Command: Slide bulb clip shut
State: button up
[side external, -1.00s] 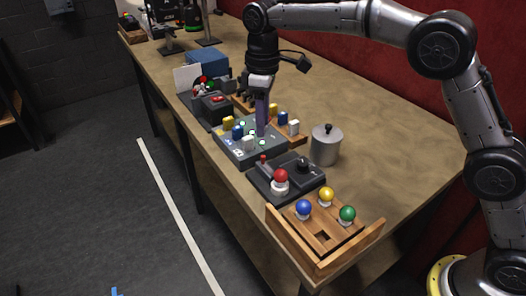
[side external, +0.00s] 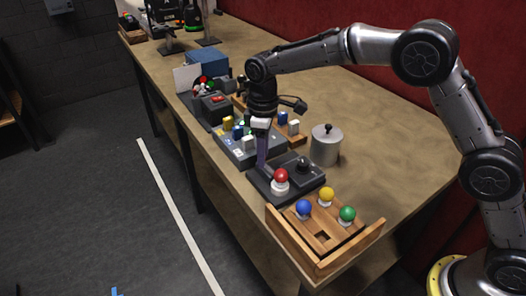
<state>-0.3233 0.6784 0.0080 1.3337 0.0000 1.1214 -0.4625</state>
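A dark base (side external: 312,182) stands near the table's front edge. A red bulb (side external: 281,176) sits upright in a white socket (side external: 280,188) on it, with a black knob (side external: 303,166) behind to the right. I take this base to hold the bulb clip, but its sliding part cannot be made out clearly. My gripper (side external: 262,164) points down at the left end of this base, left of the red bulb. Its fingers look like one slim purple bar, so their gap cannot be judged. They cover the small red-tipped lever there, and contact cannot be told.
A wooden tray (side external: 345,246) with blue, yellow and green bulbs stands at the near end. A metal canister (side external: 326,146) stands behind the dark base. A grey panel (side external: 236,155) with blocks lies to the left. The table's right part is clear.

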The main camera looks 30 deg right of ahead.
grip_shut()
jog(key=shift+r, duration=0.1)
dwell(1.1)
